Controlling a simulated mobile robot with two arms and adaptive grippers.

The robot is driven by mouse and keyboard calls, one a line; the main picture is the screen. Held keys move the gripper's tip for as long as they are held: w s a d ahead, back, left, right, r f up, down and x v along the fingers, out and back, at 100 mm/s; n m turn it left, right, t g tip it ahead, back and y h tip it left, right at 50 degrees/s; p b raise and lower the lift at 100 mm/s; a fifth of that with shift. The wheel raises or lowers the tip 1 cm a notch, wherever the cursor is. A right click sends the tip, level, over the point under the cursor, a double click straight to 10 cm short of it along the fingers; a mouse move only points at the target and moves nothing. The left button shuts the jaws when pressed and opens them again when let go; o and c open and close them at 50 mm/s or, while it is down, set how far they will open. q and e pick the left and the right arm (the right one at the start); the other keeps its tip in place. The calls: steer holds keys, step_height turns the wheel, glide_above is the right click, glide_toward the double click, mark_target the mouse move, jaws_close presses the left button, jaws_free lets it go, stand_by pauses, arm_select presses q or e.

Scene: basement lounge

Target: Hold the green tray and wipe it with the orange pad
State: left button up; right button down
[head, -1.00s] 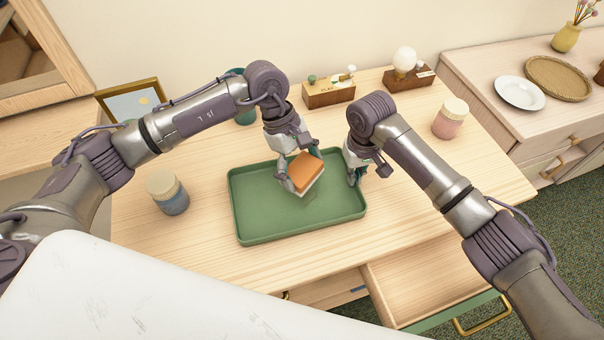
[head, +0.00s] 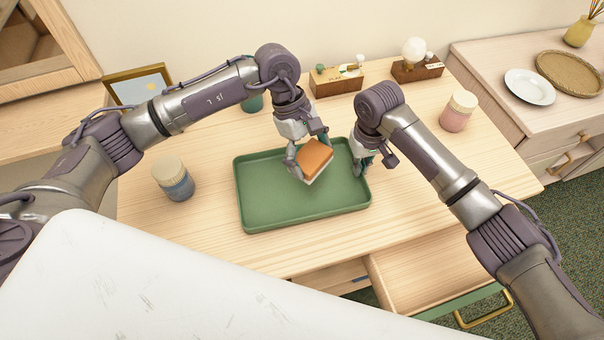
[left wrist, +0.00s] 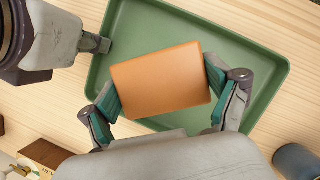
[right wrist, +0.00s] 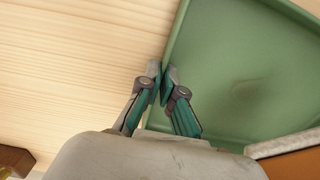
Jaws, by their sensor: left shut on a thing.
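The green tray (head: 262,212) lies on the wooden desk, and a faint darker patch (right wrist: 245,92) shows on its floor in the right wrist view. My left gripper (head: 309,162) is shut on the orange pad (head: 316,156), which has a pale underside. It holds the pad over the right back part of the tray; I cannot tell whether the pad touches it. In the left wrist view the orange pad (left wrist: 160,78) sits between both fingers. My right gripper (right wrist: 160,82) is shut on the tray's right rim, near the back right corner.
A blue jar (head: 174,180) stands left of the tray and a pink jar (head: 458,112) at the desk's right. Two wooden boxes (head: 337,80) (head: 417,70) and a picture frame (head: 139,85) stand at the back. A drawer (head: 425,265) is open in front.

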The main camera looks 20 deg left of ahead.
mark_target(326, 157)
arm_select(q)
steer(key=d, duration=0.3)
steer(key=shift+w, duration=0.1)
steer(key=shift+d+f, duration=0.1)
steer(key=shift+d, duration=0.1)
steer(key=shift+a+f, duration=0.1)
steer(key=shift+f, duration=2.6)
steer(key=shift+s+a+f, duration=0.15)
steer(key=shift+a+f, duration=0.1)
steer(key=shift+f, duration=0.4)
steer(key=shift+s+a+f, duration=0.15)
steer(key=shift+a+f, duration=0.05)
steer(key=shift+f, duration=0.4)
steer(key=shift+s+a, duration=0.3)
steer(key=shift+a, duration=0.25)
steer(key=shift+s+a, duration=0.3)
steer(key=shift+a, duration=0.2)
steer(key=shift+w+d, duration=0.45)
steer(key=shift+d, duration=0.3)
steer(key=shift+w+d, duration=0.4)
steer(key=shift+d, duration=0.35)
steer(key=shift+r, duration=4.05)
